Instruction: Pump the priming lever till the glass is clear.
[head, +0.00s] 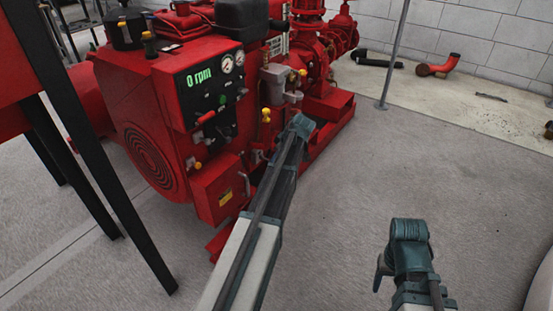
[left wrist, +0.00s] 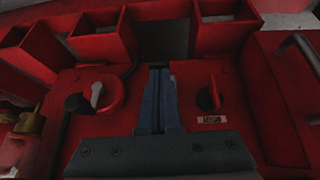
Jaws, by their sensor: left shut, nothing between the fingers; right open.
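The red pumpset (head: 170,100) stands at the left and centre of the head view, its panel reading "0 rpm" (head: 198,80). A grey housing with yellow knobs (head: 282,82) is on its right side; I cannot tell which part is the priming lever or the glass. My left gripper (head: 302,124) is in front of this side, below the grey housing. In the left wrist view its fingers (left wrist: 160,92) are shut and empty, between a red knob with a pale pointer (left wrist: 102,96) and a dark-and-red knob (left wrist: 210,95). My right gripper (head: 409,232) is open, over bare floor.
A black-legged red stand (head: 95,170) is at the left. A grey pole (head: 396,50) stands behind, with a red pipe elbow (head: 438,66) on the floor beyond. A small label (left wrist: 211,120) sits under the right knob. The floor at the right is mostly clear.

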